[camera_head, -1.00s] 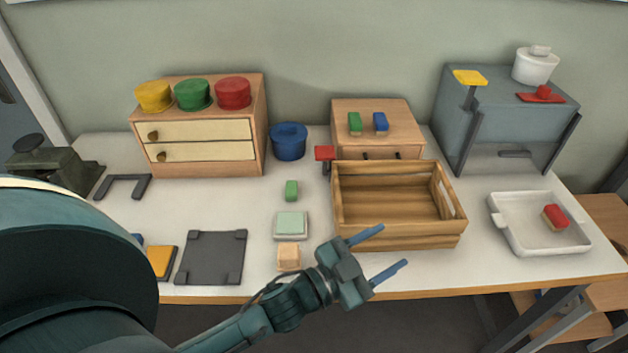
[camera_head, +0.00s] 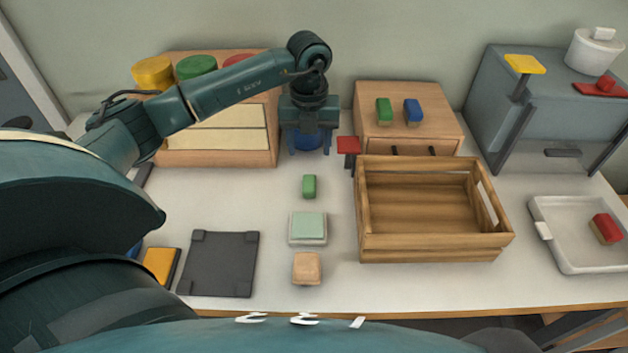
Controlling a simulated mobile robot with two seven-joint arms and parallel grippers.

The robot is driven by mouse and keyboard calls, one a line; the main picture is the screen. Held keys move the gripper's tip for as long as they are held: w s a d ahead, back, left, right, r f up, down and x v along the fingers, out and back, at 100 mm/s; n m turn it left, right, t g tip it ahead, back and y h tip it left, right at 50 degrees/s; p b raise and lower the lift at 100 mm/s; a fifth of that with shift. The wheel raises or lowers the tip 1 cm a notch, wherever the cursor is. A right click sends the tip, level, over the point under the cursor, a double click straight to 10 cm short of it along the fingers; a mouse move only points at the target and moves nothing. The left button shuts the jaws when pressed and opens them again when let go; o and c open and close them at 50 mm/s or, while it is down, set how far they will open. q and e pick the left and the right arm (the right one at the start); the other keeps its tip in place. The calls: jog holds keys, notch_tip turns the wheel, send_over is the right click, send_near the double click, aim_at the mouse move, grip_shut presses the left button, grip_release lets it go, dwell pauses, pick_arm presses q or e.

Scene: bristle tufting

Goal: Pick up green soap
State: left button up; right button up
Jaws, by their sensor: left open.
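A small green block (camera_head: 309,186), which looks like the green soap, lies on the white table left of the wooden crate. A pale green block (camera_head: 308,225) rests on a white square base in front of it. I cannot tell for certain which of the two is the soap. My left gripper (camera_head: 309,150) points down, open and empty, behind the small green block and apart from it. It partly hides the blue pot (camera_head: 307,139). My right gripper is not in view.
The wooden crate (camera_head: 378,242) stands on the right, with a red-topped post (camera_head: 348,146) at its back left corner. A tan block (camera_head: 307,268) and a dark square plate (camera_head: 220,264) lie in front. A drawer cabinet (camera_head: 267,158) stands behind my left arm.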

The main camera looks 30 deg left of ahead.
pick_arm(q)
send_over(309, 183)
jog(key=f, duration=0.6)
jog(key=shift+s+d+f, duration=0.1)
jog(key=shift+s+d, duration=0.15)
jog(key=shift+w+a+f+p, duration=0.15)
jog(key=shift+f+p, duration=0.1)
jog(key=shift+f, duration=1.05)
jog(key=shift+w+a+f+p, duration=0.1)
jog(key=shift+f+p, duration=0.15)
jog(key=shift+f, duration=1.05)
jog(key=c, duration=1.1)
jog(key=shift+o, duration=0.2)
jog(key=shift+r, duration=0.1)
